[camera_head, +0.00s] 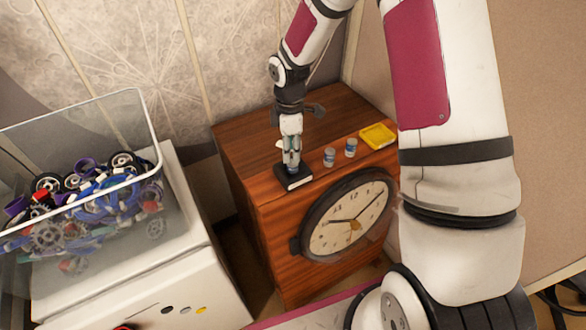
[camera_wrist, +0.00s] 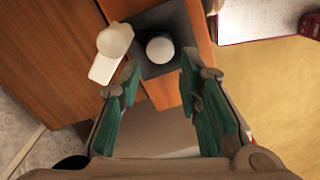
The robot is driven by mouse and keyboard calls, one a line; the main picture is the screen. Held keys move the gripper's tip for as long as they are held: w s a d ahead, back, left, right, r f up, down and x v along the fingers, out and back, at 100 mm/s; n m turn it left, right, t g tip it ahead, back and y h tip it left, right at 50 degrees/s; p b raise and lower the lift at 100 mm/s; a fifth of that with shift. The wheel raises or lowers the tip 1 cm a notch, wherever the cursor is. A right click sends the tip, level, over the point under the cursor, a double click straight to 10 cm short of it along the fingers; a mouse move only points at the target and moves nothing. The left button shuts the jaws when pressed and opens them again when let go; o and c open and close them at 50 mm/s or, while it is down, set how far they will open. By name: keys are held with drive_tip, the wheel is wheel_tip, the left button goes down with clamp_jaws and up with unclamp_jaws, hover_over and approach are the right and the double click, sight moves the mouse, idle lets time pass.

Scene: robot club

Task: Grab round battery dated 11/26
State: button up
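A round battery with a pale, round top (camera_wrist: 160,49) stands on a dark square block (camera_wrist: 178,20) in the wrist view. In the head view, the black block (camera_head: 294,181) lies at the front left edge of the cabinet top, and a bit of blue shows between my fingers above it. My gripper (camera_head: 291,160) points down over the block. In the wrist view, its green-padded fingers (camera_wrist: 160,72) are apart, with the pale top just beyond and between their tips. Two small batteries (camera_head: 330,157) (camera_head: 351,147) stand upright to the right. No date is readable.
A yellow tray (camera_head: 378,136) lies on the wooden cabinet (camera_head: 262,133) at the right. A large clock (camera_head: 349,217) is on its front. A clear bin of parts (camera_head: 75,205) stands on a white unit at left. A white object (camera_wrist: 113,45) sits beside the block.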

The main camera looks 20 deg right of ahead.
sight(293, 163)
drive_tip(key=f, duration=0.1)
drive_tip(key=f+p, duration=0.1)
drive_tip(key=f, duration=0.2)
drive_tip(key=shift+s+d+f, duration=0.2)
drive_tip(key=shift+d+f, duration=0.05)
drive_tip(key=shift+w+f, duration=0.1)
drive_tip(key=shift+f, duration=0.35)
clamp_jaws()
drive_tip(key=shift+r, duration=0.2)
